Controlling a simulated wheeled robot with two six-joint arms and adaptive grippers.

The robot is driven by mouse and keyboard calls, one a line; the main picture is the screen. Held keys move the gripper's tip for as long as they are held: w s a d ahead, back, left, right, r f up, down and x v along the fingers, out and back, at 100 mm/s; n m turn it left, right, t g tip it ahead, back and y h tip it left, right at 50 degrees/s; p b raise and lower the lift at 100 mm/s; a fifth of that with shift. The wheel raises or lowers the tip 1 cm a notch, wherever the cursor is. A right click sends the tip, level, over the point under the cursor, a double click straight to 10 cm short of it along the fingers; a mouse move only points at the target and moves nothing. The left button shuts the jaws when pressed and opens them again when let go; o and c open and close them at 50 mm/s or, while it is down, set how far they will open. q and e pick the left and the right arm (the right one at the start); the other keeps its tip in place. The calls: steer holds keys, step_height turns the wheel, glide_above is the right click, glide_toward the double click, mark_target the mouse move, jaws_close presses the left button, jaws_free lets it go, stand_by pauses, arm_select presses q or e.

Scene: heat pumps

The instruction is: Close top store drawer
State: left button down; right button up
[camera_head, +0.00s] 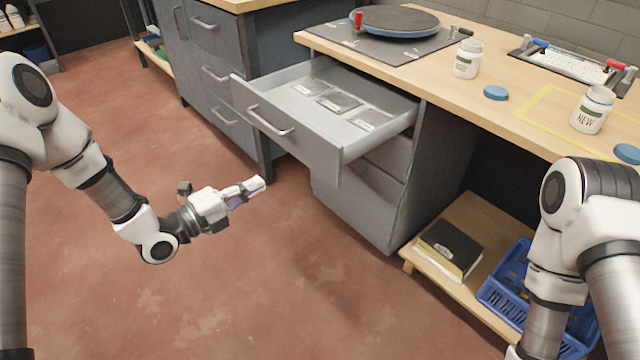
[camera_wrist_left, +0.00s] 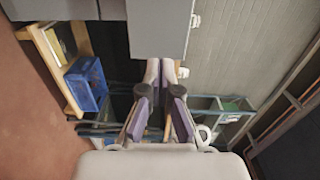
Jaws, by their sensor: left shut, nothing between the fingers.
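The top drawer (camera_head: 338,157) of the grey cabinet under the wooden workbench is pulled far out, with several flat dark packets lying inside. Its front panel (camera_head: 285,128) carries a metal bar handle (camera_head: 270,122). My left gripper (camera_head: 257,186) is shut and empty, in front of the drawer and apart from its front panel. In the left wrist view the fingertips (camera_wrist_left: 161,68) are together at the centre, with a grey panel above them. My right arm shows at the right edge of the head view, but its gripper is out of the picture.
The workbench (camera_head: 480,89) holds a round turntable (camera_head: 397,20), white jars (camera_head: 467,59) and a blue lid (camera_head: 495,93). Below it, a low wooden shelf (camera_head: 481,207) holds a black box (camera_head: 449,248) and a blue crate (camera_head: 505,290). The red floor before the drawer is clear.

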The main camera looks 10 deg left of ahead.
mark_target(315, 153)
arm_select(q)
steer(key=b+x, duration=0.2)
steer(key=x, duration=1.2)
arm_select(e)
step_height(315, 153, down, 3)
arm_select(q)
steer(key=shift+w, duration=0.1)
